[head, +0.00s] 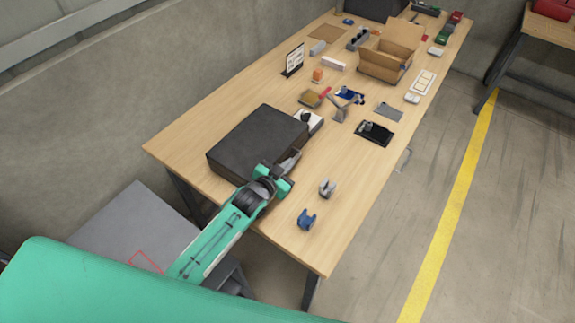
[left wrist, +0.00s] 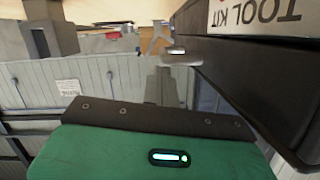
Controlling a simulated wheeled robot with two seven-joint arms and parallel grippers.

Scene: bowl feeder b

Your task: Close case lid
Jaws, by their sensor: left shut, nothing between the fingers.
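The dark grey case (head: 257,140) lies on the near left part of the wooden table, its broad top lying flat. I cannot tell whether the lid is fully down. In the left wrist view the black case (left wrist: 250,70) fills the right side, with an upside-down "TOOL KIT" label. My left gripper (head: 290,161) is shut and empty beside the case's near right side. In the left wrist view its grey fingers (left wrist: 165,84) show close to the case; I cannot tell whether they touch it. My right gripper is not in view.
A grey clamp-like part (head: 327,188) and a blue part (head: 306,219) lie near the table's front edge. Behind the case are a white box with a dark knob (head: 308,121), a black tray (head: 374,134) and an open cardboard box (head: 385,66).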

